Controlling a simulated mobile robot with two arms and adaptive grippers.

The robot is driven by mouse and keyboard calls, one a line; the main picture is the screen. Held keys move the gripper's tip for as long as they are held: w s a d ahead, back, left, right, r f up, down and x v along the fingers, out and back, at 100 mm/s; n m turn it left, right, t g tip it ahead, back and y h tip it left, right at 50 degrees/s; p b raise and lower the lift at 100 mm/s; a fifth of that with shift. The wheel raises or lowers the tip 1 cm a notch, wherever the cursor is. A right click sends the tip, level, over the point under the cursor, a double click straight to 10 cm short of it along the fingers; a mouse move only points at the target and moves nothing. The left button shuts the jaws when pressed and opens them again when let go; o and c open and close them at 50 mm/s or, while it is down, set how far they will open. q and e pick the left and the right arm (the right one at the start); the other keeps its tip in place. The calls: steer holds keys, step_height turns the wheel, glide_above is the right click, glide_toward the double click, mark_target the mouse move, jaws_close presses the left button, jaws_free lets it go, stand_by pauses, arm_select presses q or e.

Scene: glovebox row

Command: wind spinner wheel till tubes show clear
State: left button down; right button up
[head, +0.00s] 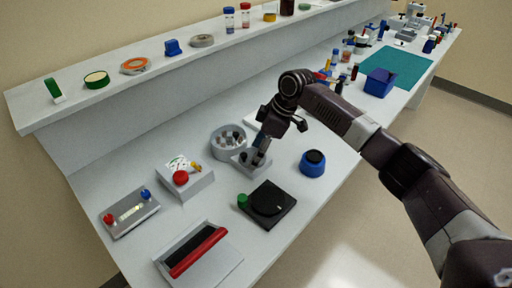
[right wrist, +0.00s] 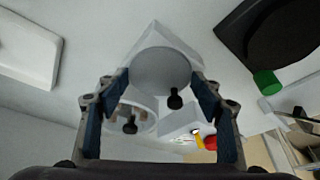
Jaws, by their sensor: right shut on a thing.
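The spinner is a round grey drum (head: 228,141) with several small tubes in it; they look grey and brownish, too small to tell whether clear. Beside it stands a pale block (head: 239,161) carrying the wheel. In the right wrist view the wheel (right wrist: 160,70) is a grey disc with a black knob (right wrist: 175,98) near its rim. My right gripper (head: 261,157) reaches down over the block, with its fingers on either side of the wheel, shut on it. Part of the drum (right wrist: 144,101) shows behind the left finger. My left gripper is not in view.
A black device with a green knob (head: 268,204), a blue round pot (head: 312,163) and a box with a red button (head: 187,184) stand close around. A red-barred device (head: 198,256) lies nearer the front. A shelf (head: 120,88) runs along the back.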

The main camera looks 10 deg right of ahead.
steer(key=m+p, duration=0.2)
steer(key=p, duration=0.2)
steer(key=m+t+h+p, duration=0.1)
steer(key=m+p, duration=0.2)
steer(key=p, duration=0.1)
steer(key=m+t+p, duration=0.1)
steer(key=m+p, duration=0.1)
steer(key=p, duration=0.2)
steer(key=shift+s+a+r+m+h, duration=0.35)
steer(key=shift+s+m+h, duration=0.05)
steer(key=m+p, duration=0.1)
steer(key=m+h+p, duration=0.1)
steer(key=p, duration=0.1)
steer(key=shift+s+a+m+t, duration=0.1)
steer(key=shift+s+m+t, duration=0.2)
steer(key=shift+m, duration=0.1)
jaws_close()
steer(key=c, duration=0.8)
jaws_free()
steer(key=shift+w+f, duration=0.1)
steer(key=shift+f, duration=0.25)
steer(key=o, duration=1.3)
steer(key=shift+w+f, duration=0.2)
steer(key=shift+f, duration=0.05)
steer(key=shift+c, duration=0.2)
steer(key=o, duration=0.7)
steer(key=shift+r, duration=0.15)
steer(key=shift+w+r, duration=0.1)
steer(key=v, duration=1.2)
